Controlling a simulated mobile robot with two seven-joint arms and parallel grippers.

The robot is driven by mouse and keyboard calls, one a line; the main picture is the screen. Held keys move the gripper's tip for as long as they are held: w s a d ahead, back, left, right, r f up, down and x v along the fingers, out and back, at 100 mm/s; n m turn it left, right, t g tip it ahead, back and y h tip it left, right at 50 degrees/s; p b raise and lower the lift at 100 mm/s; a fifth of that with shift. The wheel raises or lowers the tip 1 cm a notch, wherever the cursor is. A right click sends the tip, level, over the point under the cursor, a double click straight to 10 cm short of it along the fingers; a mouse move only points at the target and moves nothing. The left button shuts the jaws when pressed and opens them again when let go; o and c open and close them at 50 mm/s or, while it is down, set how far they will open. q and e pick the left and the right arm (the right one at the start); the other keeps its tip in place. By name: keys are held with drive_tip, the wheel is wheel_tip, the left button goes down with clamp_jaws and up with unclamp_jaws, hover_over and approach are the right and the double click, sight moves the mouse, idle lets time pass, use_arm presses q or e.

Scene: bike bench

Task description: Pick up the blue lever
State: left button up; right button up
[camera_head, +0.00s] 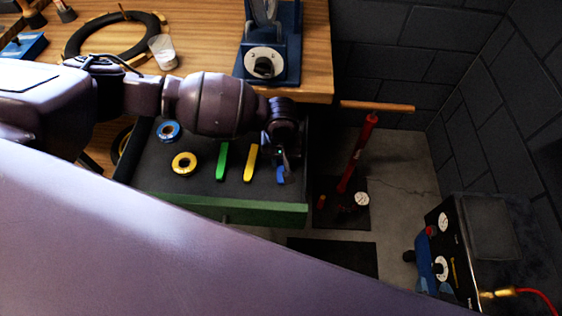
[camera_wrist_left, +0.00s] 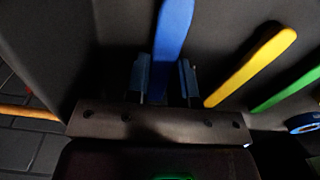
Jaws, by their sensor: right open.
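The blue lever (camera_head: 281,175) lies in the open drawer, at the right of a row of levers. It is partly hidden by my left gripper (camera_head: 282,150) in the head view. In the left wrist view, the blue lever (camera_wrist_left: 174,35) runs down between the two fingers of my left gripper (camera_wrist_left: 164,82). The fingers stand apart, one on each side of the lever, and look open. Whether they touch it is hard to tell. My right gripper is not in view.
A yellow lever (camera_head: 250,162) and a green lever (camera_head: 222,161) lie beside it. Yellow (camera_head: 184,163) and blue (camera_head: 168,131) tape rolls are further left. The drawer's green front (camera_head: 240,212) is near. A red pump (camera_head: 357,155) stands on the right.

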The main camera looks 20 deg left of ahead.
use_arm(q)
clamp_jaws()
